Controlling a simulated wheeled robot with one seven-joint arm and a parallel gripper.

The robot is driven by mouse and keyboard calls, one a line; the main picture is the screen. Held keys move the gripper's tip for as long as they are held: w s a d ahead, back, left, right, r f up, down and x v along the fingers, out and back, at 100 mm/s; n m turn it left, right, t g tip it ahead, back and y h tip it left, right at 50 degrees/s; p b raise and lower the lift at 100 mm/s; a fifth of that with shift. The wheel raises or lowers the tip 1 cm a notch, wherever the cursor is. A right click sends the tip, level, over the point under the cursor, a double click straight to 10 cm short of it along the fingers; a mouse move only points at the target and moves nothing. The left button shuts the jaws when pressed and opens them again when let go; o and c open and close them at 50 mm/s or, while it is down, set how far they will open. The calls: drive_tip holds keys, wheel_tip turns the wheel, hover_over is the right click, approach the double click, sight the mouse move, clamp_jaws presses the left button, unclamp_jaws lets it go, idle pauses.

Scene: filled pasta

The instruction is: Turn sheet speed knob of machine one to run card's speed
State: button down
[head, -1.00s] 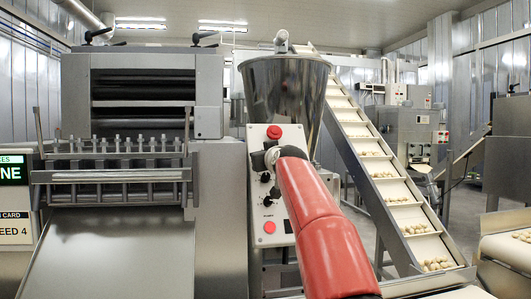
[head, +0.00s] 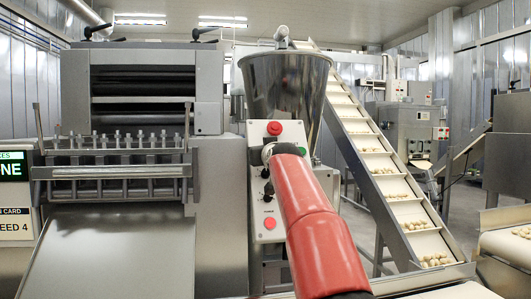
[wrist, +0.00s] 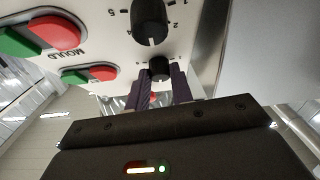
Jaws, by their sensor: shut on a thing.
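The control panel (head: 267,207) of the machine faces me in the head view, with my red arm across it. In the wrist view, my gripper (wrist: 162,84) has its two dark fingers on either side of a small black knob (wrist: 159,67), shut on it. A larger black knob (wrist: 149,22) with a white pointer line and a number scale is just above it in the picture. The small knob's label is not readable, and its setting cannot be told.
Red buttons (wrist: 57,31) and green buttons (wrist: 18,41) sit beside the knobs, with "MOULD" seen upside down. A steel hopper (head: 285,90) stands above the panel. A sloping conveyor (head: 385,170) carrying pasta pieces runs at the right. The sheet rollers (head: 143,75) are at the left.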

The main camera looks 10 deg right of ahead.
drive_tip(key=m+h, duration=0.1)
drive_tip(key=m, duration=0.1)
drive_tip(key=m+h, duration=0.2)
drive_tip(key=m, duration=0.1)
drive_tip(key=shift+a+m, duration=0.3)
drive_tip(key=shift+a, duration=0.05)
drive_tip(key=m+g+h, duration=0.1)
drive_tip(key=m, duration=0.1)
drive_tip(key=m+g+h, duration=0.1)
drive_tip(key=m+h, duration=0.1)
drive_tip(key=m, duration=0.1)
drive_tip(key=shift+w+r+m, duration=0.1)
drive_tip(key=shift+m, duration=0.2)
drive_tip(key=shift+m+g, duration=0.3)
drive_tip(key=c, duration=1.2)
unclamp_jaws()
drive_tip(key=shift+c, duration=0.2)
